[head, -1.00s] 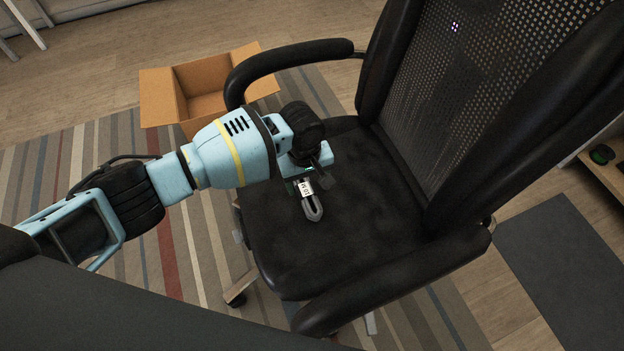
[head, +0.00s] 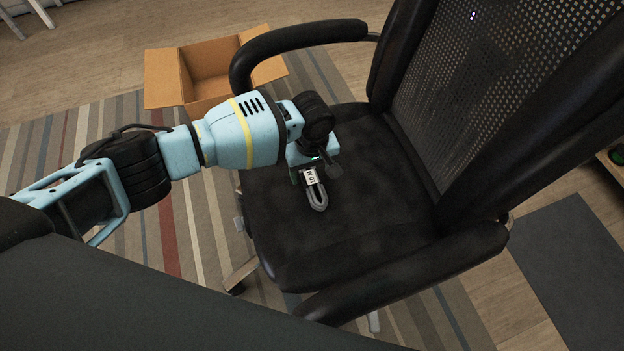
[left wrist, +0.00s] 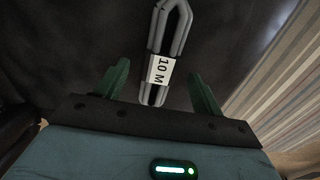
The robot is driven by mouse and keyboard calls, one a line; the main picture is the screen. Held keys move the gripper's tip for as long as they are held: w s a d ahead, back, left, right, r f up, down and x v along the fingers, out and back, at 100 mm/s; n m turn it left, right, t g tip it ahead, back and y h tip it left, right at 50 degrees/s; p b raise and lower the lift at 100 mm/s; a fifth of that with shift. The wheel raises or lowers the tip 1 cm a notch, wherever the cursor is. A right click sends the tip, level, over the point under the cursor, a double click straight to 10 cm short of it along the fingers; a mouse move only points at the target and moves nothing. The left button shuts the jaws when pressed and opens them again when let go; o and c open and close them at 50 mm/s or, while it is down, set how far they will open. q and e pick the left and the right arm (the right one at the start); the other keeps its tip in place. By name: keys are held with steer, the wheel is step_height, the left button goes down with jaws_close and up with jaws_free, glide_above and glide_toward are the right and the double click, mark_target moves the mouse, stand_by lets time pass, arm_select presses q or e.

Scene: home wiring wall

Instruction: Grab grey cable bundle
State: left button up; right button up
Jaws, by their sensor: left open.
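The grey cable bundle (head: 317,196) lies on the black seat of the office chair, with a white label reading "10 M". In the left wrist view the bundle (left wrist: 166,45) is a grey loop, and its labelled end reaches in between the fingers. My left gripper (head: 311,176) is above the seat at the labelled end of the bundle. In the left wrist view its two green fingers (left wrist: 161,80) are open, one on each side of the bundle, apart from it. My right gripper is not in view.
The black office chair (head: 340,238) has armrests on both sides and a mesh back (head: 470,80). An open cardboard box (head: 165,78) stands on the striped rug (head: 165,240) behind my left arm. A dark grey mat (head: 575,265) lies on the floor at the right.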

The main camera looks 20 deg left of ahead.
mark_target(312, 177)
arm_select(q)
steer(key=shift+f+b, duration=0.45)
steer(key=shift+f, duration=1.05)
steer(key=shift+r, duration=0.1)
steer(key=c, duration=1.2)
